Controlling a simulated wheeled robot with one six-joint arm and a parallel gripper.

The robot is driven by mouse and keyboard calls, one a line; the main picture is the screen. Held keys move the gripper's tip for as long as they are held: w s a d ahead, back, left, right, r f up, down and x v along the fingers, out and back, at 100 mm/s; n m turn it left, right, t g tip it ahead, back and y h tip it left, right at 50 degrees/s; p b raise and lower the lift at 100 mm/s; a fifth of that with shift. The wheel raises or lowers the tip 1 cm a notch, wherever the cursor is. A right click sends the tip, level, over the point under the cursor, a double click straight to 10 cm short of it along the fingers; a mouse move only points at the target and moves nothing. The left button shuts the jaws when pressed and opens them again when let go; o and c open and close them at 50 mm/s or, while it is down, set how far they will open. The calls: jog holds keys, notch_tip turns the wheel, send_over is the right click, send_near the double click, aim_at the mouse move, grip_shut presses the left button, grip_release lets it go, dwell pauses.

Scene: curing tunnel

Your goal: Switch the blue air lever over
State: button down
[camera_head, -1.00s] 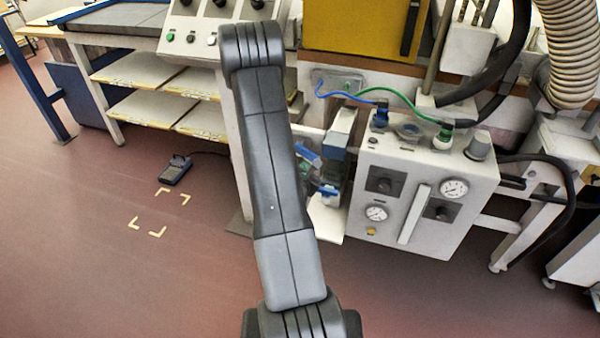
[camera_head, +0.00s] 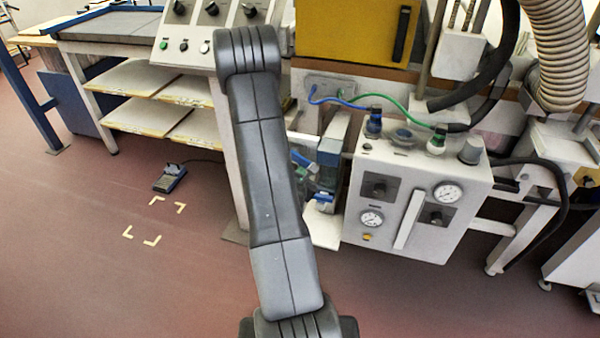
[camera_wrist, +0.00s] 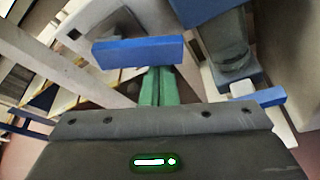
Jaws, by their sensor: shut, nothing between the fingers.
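A flat blue bar (camera_wrist: 138,52), which looks like the air lever, lies just beyond my fingertips in the wrist view. In the head view a blue strip (camera_head: 303,160) beside my arm seems to be the same part. My gripper (camera_wrist: 158,72) is shut and empty, its green fingers together below the bar. I cannot tell whether they touch it. A second blue piece (camera_wrist: 262,97) sits to the right, by the air unit (camera_wrist: 228,45) with its blue parts. In the head view my arm hides most of the gripper.
A white gauge box (camera_head: 420,205) with hoses stands right of the air unit. A bench with shelves (camera_head: 150,115) stands at left. A foot pedal (camera_head: 170,178) lies on the floor near corner marks. The floor in front is clear.

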jog(key=shift+s+d+r, duration=0.1)
jog(key=shift+d+r, duration=0.15)
jog(key=shift+r, duration=0.05)
dwell(0.4)
jog(key=shift+s+d+r, duration=0.1)
jog(key=shift+d+r, duration=0.25)
jog(key=shift+r, duration=0.3)
dwell(0.3)
notch_tip(320, 180, down, 4)
jog(key=f+b, duration=0.1)
jog(key=b, duration=0.4)
jog(key=a+r+p+v, duration=0.1)
jog(key=v, duration=0.9)
jog(key=shift+w+a, duration=0.2)
jog(key=shift+a, duration=0.05)
